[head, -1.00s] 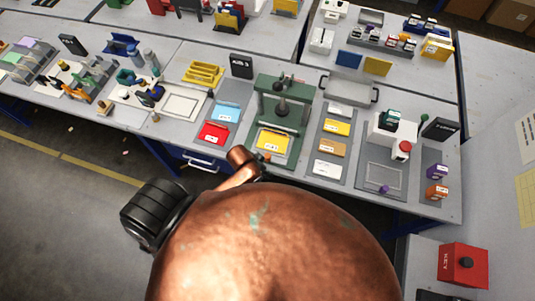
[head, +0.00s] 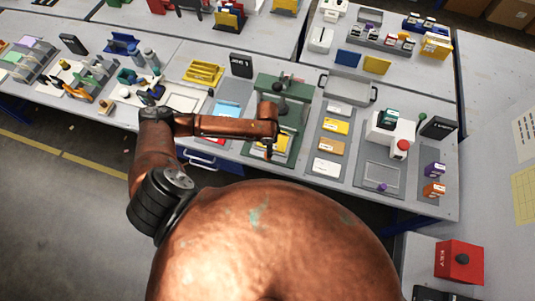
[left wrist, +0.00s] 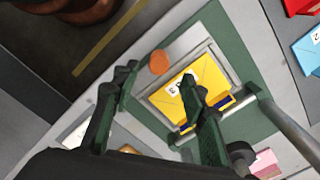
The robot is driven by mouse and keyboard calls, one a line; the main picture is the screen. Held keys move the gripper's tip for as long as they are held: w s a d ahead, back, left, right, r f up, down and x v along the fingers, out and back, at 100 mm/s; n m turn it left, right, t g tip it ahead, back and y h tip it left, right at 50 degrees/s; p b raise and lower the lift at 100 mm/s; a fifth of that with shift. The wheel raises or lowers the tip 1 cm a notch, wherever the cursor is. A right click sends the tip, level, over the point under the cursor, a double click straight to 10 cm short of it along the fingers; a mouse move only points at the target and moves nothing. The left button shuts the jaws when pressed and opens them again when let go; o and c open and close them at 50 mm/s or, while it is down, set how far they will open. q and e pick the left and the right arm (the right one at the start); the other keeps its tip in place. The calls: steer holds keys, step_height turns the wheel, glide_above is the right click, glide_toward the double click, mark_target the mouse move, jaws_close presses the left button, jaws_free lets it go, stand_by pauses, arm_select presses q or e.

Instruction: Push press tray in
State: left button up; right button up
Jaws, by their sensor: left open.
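The press is a green frame (head: 283,87) on the table with a round ram in its middle. Its tray, a grey frame, lies at the front of the press on the green base with a yellow piece (head: 285,145) on it. In the left wrist view the tray's rim (left wrist: 222,62) and the yellow piece (left wrist: 203,84) show clearly, with an orange knob (left wrist: 158,62) at the tray's outer edge. My left gripper (left wrist: 158,82) is open and empty above the tray's front, the knob showing between its fingers; contact cannot be told. My arm hides part of the tray in the head view.
A grey tray with handles (head: 348,88) is behind right. The floor in front of the table is open.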

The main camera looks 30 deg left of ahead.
arm_select(q)
step_height(320, 180, down, 7)
steer(key=shift+f, duration=0.1)
stand_by(0.3)
jaws_close()
stand_by(0.5)
